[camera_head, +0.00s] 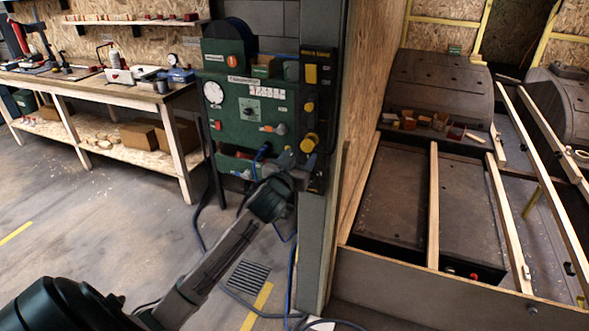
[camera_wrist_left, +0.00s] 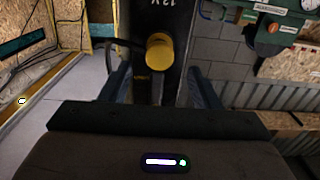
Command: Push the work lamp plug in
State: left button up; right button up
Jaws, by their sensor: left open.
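A black upright socket strip (camera_head: 318,105) is fixed beside the green panel and carries several yellow parts. Its lowest yellow round part (camera_head: 309,143) is just above my left gripper (camera_head: 293,166). In the left wrist view a yellow round plug-like part (camera_wrist_left: 159,51) sits on the black strip, with a dark cable at its left. I cannot tell how far it is seated. My left gripper's two fingers (camera_wrist_left: 160,88) are apart, one on each side of the strip, below the yellow part; nothing is visibly held. My right gripper is in neither view.
The green panel (camera_head: 240,108) has a dial, a gauge and a blue plug (camera_head: 262,152) with blue cable. Cables trail to the floor. A grey post (camera_head: 318,240) stands right of my left arm. A workbench (camera_head: 110,90) is at left; open floor lies before it.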

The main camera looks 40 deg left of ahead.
pick_arm(q)
jog(key=v, duration=0.3)
jog(key=shift+s+d+b, duration=0.1)
jog(key=shift+s+b, duration=0.1)
jog(key=shift+b, duration=0.15)
